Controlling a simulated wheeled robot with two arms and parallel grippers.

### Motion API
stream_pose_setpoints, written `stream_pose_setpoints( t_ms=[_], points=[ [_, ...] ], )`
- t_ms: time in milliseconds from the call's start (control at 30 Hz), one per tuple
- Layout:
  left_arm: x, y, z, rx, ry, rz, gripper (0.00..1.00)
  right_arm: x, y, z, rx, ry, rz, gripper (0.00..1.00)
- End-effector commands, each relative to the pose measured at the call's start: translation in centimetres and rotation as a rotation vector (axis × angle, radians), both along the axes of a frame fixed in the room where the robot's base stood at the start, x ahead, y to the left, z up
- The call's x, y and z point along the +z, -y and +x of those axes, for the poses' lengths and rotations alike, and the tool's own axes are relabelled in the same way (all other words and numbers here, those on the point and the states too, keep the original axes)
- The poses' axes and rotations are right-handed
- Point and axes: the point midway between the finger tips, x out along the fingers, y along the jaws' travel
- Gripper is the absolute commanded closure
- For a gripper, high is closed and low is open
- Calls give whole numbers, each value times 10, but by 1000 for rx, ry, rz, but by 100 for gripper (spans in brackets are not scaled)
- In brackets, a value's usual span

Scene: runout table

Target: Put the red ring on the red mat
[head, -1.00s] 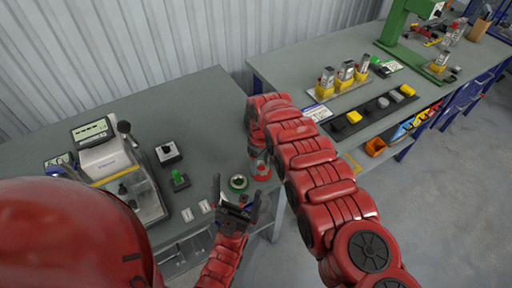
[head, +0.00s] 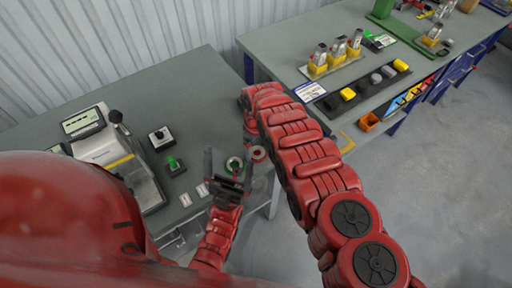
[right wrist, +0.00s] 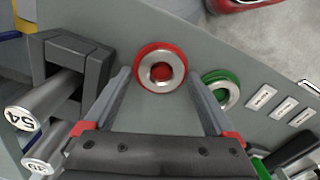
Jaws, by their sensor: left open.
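The red ring (right wrist: 177,67) is a metal ring lying on the table, with red showing around its rim and in its hole. That red seems to be the red mat (right wrist: 161,72) under it. Both also show small in the head view, where the ring (head: 258,153) is beside my right arm. My right gripper (right wrist: 160,80) is open, its fingers apart on either side of the ring; I cannot tell how high they are. My left gripper (head: 229,165) is open and empty, in front of the green ring in the head view.
A green ring (right wrist: 230,92) lies close to the red one, with white labels (right wrist: 263,97) beyond. Dark-held cylinders (right wrist: 50,103) stand on the other side. A display instrument (head: 105,147), a black button box (head: 161,138) and a green-knobbed part (head: 174,165) stand left.

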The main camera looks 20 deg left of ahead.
Motion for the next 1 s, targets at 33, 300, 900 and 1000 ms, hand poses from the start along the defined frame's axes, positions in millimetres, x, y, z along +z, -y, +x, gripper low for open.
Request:
stream_pose_setpoints(
  t_ms=[33, 300, 900, 1000],
  points=[
    [0, 0, 0, 0, 0, 0, 0, 0, 0, 0, 0, 0, 0, 4],
    [1, 0, 0, 0, 0, 0, 0, 1, 0, 0, 0, 0, 0, 4],
    [-21, 0, 0, 0, 0, 0, 0, 65, 0, 1, -1, 3, 1, 4],
    [-29, 0, 0, 0, 0, 0, 0, 83, -1, 2, 0, 4, 2, 4]
  ],
)
